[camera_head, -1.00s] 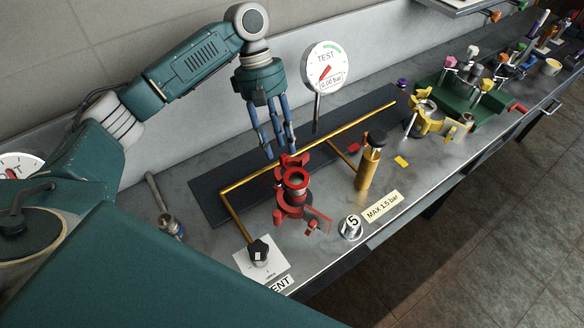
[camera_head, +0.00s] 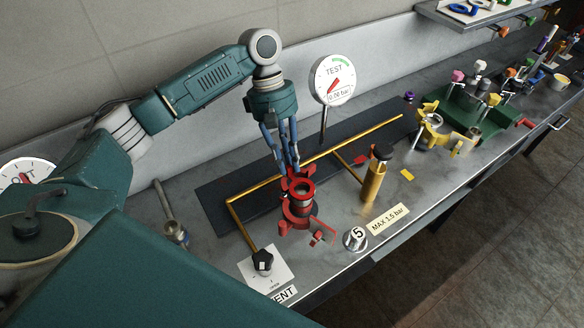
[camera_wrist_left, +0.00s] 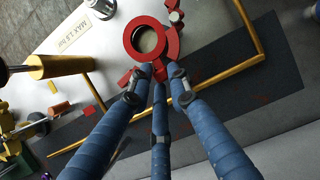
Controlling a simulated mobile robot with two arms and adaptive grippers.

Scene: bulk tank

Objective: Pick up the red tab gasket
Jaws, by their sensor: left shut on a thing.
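The red tab gasket (camera_wrist_left: 130,38) is a flat red ring. In the left wrist view its tab points toward my fingers. In the head view the ring (camera_head: 302,186) lies at the top of a red clamp fitting (camera_head: 296,222). My left gripper (camera_head: 290,168) comes down from above, its blue fingers drawn together at the ring's tab. In the left wrist view the gripper (camera_wrist_left: 157,76) is shut on the tab, and the fingertips partly hide it. I cannot tell whether the ring is lifted clear of the fitting. My right gripper is not in view.
Brass pipe (camera_head: 350,138) runs behind the fitting over a dark mat (camera_head: 225,190). A brass cylinder with black knob (camera_head: 374,182) and a test gauge (camera_head: 333,80) stand close by. A black valve knob (camera_head: 262,260) is in front. Yellow clamp parts (camera_head: 432,135) stand farther right.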

